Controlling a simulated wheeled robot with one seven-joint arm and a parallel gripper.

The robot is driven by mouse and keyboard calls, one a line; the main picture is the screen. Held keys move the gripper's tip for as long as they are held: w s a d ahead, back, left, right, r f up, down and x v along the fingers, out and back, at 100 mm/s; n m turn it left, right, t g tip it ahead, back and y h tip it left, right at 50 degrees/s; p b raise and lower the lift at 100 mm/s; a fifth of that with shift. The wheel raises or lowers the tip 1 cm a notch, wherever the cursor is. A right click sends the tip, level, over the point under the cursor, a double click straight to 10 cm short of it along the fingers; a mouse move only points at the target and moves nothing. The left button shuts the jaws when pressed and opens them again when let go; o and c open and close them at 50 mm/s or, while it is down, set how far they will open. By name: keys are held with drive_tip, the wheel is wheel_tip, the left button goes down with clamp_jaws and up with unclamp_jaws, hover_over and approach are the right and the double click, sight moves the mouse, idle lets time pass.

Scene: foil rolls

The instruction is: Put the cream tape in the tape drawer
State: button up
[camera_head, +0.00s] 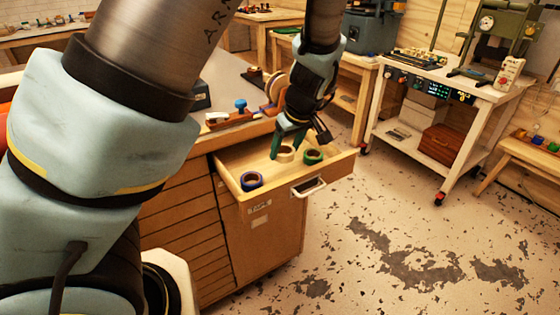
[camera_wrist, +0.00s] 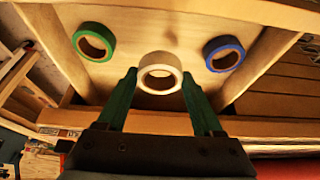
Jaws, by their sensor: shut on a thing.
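The cream tape (camera_head: 285,154) is a pale roll, low inside the open tape drawer (camera_head: 230,183). My gripper (camera_head: 287,143) reaches down into the drawer from above. In the wrist view my gripper (camera_wrist: 160,80) has its two green fingers on either side of the cream tape (camera_wrist: 160,62), shut on it. The roll lies with its hole facing the camera. I cannot tell whether it touches the drawer floor. The fingers partly hide it in the head view.
A blue tape (camera_head: 251,181) lies in the drawer's left part and a green tape (camera_head: 313,157) in its right part. The drawer front has a metal handle (camera_head: 308,188). A plane and a spool stand on the bench top (camera_head: 225,75) behind. Floor in front is clear.

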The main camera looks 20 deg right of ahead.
sight(289, 157)
drive_tip(key=shift+f, duration=2.35)
drive_tip(key=shift+f, duration=0.1)
drive_tip(key=o, duration=1.5)
drive_tip(key=v, duration=1.2)
drive_tip(key=shift+w, duration=0.1)
drive_tip(key=w+a+g, duration=0.1)
drive_tip(key=a, duration=0.4)
drive_tip(key=w+a+f+g, duration=0.1)
drive_tip(key=w+a, duration=0.1)
drive_tip(key=a, duration=0.3)
drive_tip(key=w+a+m+g, duration=0.1)
drive_tip(key=a, duration=0.5)
drive_tip(key=shift+w+a+f, duration=0.1)
drive_tip(key=shift+w+f, duration=0.1)
drive_tip(key=shift+f, duration=0.05)
drive_tip(key=s+a, duration=0.1)
drive_tip(key=a, duration=0.4)
drive_tip(key=s+a+r+m, duration=0.1)
drive_tip(key=a, duration=0.4)
drive_tip(key=a+m+h, duration=0.1)
drive_tip(key=a, duration=0.4)
drive_tip(key=shift+s+r, duration=0.25)
drive_tip(key=shift+s, duration=0.15)
